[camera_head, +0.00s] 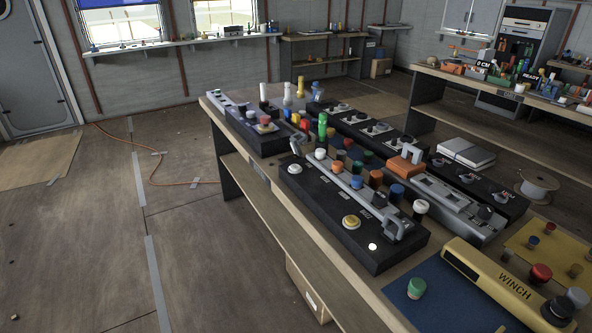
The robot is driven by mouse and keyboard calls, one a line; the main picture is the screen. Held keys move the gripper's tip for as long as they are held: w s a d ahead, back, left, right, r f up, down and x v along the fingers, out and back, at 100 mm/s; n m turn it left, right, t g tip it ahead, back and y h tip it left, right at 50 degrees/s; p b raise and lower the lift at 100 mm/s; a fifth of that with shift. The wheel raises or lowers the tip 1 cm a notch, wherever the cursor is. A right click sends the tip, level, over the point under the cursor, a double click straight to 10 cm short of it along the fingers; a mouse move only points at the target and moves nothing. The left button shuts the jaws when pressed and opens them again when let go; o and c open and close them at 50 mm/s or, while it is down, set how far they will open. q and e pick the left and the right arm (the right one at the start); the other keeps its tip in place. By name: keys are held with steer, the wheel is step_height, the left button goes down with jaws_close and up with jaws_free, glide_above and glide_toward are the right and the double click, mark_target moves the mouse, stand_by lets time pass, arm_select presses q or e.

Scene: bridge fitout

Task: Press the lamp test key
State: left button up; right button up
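A black control panel (330,205) lies on the long workbench in the middle of the view. It carries a white round button (295,169) at its far left end. A yellow round button (350,222) and a bright white round spot (373,246) are near its front right end. A long grey bar (352,187) runs along its back. Small white labels are on the panel, too small to read, so I cannot tell which control is the lamp test key. Neither of my grippers is in view.
A yellow box marked WINCH (500,283) and a green knob (416,288) on a blue mat are at the bench's front right. A grey unit with an orange handle (404,162) stands behind the black panel.

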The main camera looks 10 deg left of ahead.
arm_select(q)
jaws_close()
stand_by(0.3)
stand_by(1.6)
